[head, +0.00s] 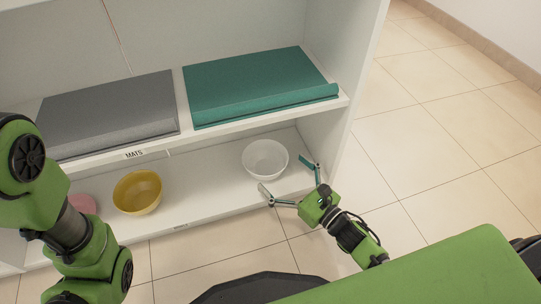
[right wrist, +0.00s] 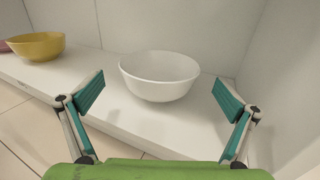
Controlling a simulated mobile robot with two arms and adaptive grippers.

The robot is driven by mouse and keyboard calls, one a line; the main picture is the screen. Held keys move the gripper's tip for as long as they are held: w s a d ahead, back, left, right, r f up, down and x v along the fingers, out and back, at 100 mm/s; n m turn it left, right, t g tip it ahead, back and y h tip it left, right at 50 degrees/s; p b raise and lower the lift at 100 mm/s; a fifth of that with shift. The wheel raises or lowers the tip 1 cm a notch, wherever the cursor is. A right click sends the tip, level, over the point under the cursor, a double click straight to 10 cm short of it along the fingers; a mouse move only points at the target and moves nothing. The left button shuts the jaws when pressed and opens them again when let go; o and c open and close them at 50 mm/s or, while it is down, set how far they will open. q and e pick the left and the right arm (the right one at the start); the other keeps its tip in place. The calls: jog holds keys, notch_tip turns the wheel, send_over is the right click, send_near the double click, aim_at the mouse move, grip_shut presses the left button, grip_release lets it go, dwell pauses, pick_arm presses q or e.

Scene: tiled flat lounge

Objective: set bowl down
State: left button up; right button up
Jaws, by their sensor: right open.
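A white bowl (head: 265,159) stands upright on the lower shelf (head: 215,191), towards its right end. It also shows in the right wrist view (right wrist: 160,77), beyond and between the fingers. My right gripper (head: 290,180) is open, with its fingers spread apart and empty at the shelf's front edge. In the right wrist view its two teal-padded fingers (right wrist: 161,97) are clear of the bowl. My left arm comes in at the left of the head view, but its gripper fingers are not visible.
A yellow bowl (head: 137,192) and a pink bowl (head: 82,204) stand further left on the lower shelf. The shelf above holds a grey mat (head: 110,112) and a teal mat (head: 255,85). The right side wall (head: 345,95) is close to my right gripper. Tiled floor lies open to the right.

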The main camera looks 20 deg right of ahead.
jog(key=shift+p+v, duration=0.55)
jog(key=shift+v, duration=1.75)
